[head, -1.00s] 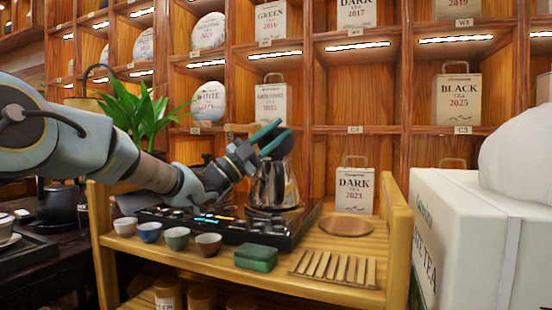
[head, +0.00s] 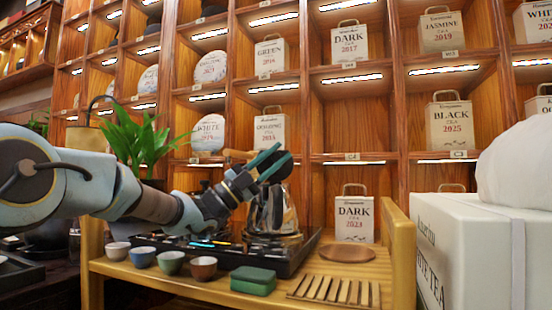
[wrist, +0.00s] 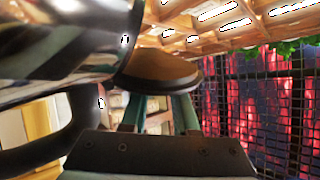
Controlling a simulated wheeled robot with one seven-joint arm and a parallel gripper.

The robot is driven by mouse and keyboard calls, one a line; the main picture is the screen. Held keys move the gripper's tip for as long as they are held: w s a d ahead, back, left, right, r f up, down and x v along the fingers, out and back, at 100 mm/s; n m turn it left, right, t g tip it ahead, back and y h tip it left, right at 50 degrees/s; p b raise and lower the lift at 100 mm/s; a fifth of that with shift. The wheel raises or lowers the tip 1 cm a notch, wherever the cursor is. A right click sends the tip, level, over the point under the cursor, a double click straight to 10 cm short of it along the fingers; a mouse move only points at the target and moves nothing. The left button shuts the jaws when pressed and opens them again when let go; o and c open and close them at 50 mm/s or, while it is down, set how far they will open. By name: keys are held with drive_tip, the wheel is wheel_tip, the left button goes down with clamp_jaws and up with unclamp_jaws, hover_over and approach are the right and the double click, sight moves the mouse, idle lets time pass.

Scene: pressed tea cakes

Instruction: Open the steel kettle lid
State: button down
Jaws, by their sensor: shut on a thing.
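The steel kettle (head: 270,212) stands on the dark tea tray (head: 305,250) on the wooden stand. Its lid (head: 281,168) is raised and tilted above the body, with a dark rim. My gripper (head: 270,161) reaches in from the left, its teal fingers shut on the lid. In the wrist view the lid (wrist: 160,66) shows a brown face and dark rim beyond the fingers (wrist: 160,112). The kettle's shiny body (wrist: 70,45) fills the upper left there, close beside the lid; whether they touch is unclear. The kettle's dark handle (wrist: 45,150) curves below it.
Several small cups (head: 170,262), a green box (head: 253,280), a slatted wooden rack (head: 335,290) and a round wooden plate (head: 347,254) lie on the stand. A white tea box (head: 470,250) is at the right. Shelves rise behind; a plant (head: 145,135) stands left.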

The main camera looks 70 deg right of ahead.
drive_tip(key=c, duration=0.7)
unclamp_jaws()
drive_tip(key=shift+w+f, duration=0.15)
drive_tip(key=w+a, duration=0.2)
drive_tip(key=w, duration=0.1)
drive_tip(key=w+a, duration=0.2)
drive_tip(key=w, duration=0.2)
drive_tip(key=w+a, duration=0.3)
drive_tip(key=shift+w+f, duration=0.25)
